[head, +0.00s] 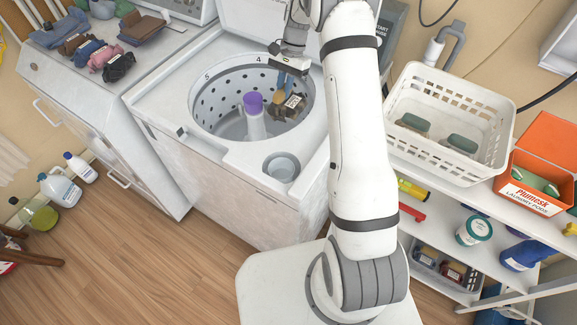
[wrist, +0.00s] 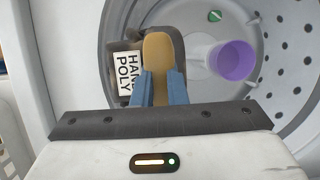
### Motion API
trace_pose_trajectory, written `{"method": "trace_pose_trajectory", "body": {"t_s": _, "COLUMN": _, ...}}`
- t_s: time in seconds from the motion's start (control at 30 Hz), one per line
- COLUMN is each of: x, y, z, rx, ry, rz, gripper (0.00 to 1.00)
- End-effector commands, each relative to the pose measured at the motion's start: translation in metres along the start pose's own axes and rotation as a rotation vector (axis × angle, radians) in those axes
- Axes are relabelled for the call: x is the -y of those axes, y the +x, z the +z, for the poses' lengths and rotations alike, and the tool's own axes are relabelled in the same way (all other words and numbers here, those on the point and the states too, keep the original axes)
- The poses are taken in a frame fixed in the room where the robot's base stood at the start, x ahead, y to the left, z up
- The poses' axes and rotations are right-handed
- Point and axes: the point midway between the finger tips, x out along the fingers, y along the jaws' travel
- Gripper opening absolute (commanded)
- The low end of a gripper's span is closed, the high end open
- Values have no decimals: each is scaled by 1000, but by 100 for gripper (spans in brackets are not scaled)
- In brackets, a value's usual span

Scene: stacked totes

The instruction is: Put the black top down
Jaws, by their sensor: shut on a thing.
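My gripper (head: 284,90) reaches down into the open washer drum (head: 201,108), with its blue fingers closed. In the wrist view the fingers (wrist: 159,80) grip a tan, rounded piece that lies against a dark bundle. The top is inside the drum, right of the central post. I cannot tell whether it rests on the drum floor. Its lower side is hidden.
A pale post with a purple cap (head: 253,103) stands close by in the drum. Folded clothes (head: 108,58) lie on the left machine. A white basket (head: 451,120) and an orange box (head: 543,165) stand on the right shelf. The drum's left side is free.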

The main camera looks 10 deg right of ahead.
Motion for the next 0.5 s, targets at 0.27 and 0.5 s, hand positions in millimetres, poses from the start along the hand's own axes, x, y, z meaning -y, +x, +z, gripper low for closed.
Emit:
{"method": "trace_pose_trajectory", "body": {"t_s": 0.27, "x": 0, "y": 62, "z": -25, "rx": 0, "ry": 0, "rz": 0, "gripper": 0}}
{"method": "trace_pose_trajectory", "body": {"t_s": 0.5, "x": 0, "y": 109, "z": -45, "rx": 0, "ry": 0, "rz": 0, "gripper": 0}}
